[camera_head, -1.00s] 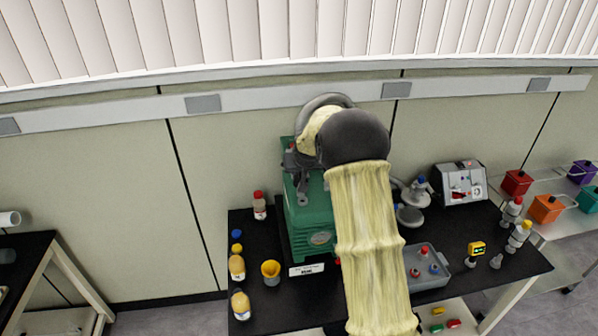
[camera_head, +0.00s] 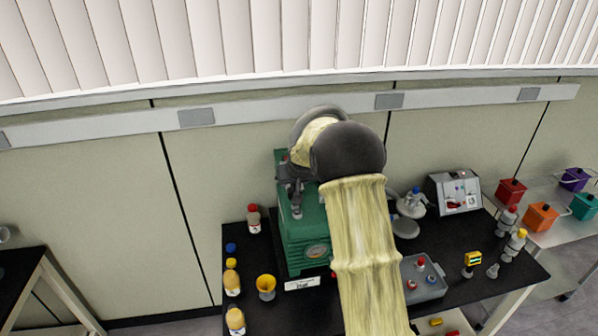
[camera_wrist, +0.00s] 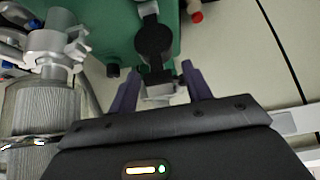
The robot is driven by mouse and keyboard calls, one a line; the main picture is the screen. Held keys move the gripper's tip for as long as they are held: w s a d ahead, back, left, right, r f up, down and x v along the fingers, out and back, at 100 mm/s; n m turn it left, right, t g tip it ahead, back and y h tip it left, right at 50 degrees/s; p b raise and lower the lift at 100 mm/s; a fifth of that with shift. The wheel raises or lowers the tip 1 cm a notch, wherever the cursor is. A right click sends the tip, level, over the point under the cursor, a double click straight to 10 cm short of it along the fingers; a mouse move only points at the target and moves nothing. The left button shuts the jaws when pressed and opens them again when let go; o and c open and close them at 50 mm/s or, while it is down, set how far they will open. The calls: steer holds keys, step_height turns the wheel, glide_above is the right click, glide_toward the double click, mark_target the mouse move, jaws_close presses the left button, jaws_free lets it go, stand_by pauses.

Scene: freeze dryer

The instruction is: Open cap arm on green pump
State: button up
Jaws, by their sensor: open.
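The green pump (camera_head: 303,238) stands on the black bench, left of my arm in the head view. Its green body also shows at the top of the wrist view (camera_wrist: 100,22). A dark round cap on a short arm (camera_wrist: 154,42) sits on the pump, ahead of my gripper. My gripper (camera_wrist: 154,75) is open, with its two purple-grey fingers on either side of a small light-grey part just below the cap. I cannot tell whether the fingers touch it. In the head view my arm hides the gripper and part of the pump.
A grey tray (camera_head: 428,289) with small items and a grey instrument (camera_head: 455,192) are to the right. In the wrist view, a ribbed metal hose (camera_wrist: 42,115) and clamp (camera_wrist: 55,48) are close on the left.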

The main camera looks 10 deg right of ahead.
steer(key=b+v, duration=0.5)
steer(key=v, duration=1.1)
steer(key=shift+s+r, duration=0.15)
steer(key=shift+s, duration=0.1)
steer(key=shift+c, duration=1.1)
steer(key=shift+s, duration=0.15)
steer(key=c, duration=0.4)
steer(key=s+f, duration=0.3)
steer(key=s+a+f+g, duration=0.1)
steer(key=s+f, duration=0.2)
steer(key=s, duration=0.1)
steer(key=s+f+g, duration=0.1)
steer(key=s+f, duration=0.3)
steer(key=shift+s+a+b, duration=0.2)
steer(key=shift+a+b, duration=0.1)
jaws_close()
steer(key=s+f+g, duration=0.1)
steer(key=s+f, duration=0.3)
steer(key=s, duration=0.4)
steer(key=s+a+f+g, duration=0.1)
steer(key=s+f, duration=0.4)
steer(key=s, duration=0.3)
steer(key=shift+g, duration=0.4)
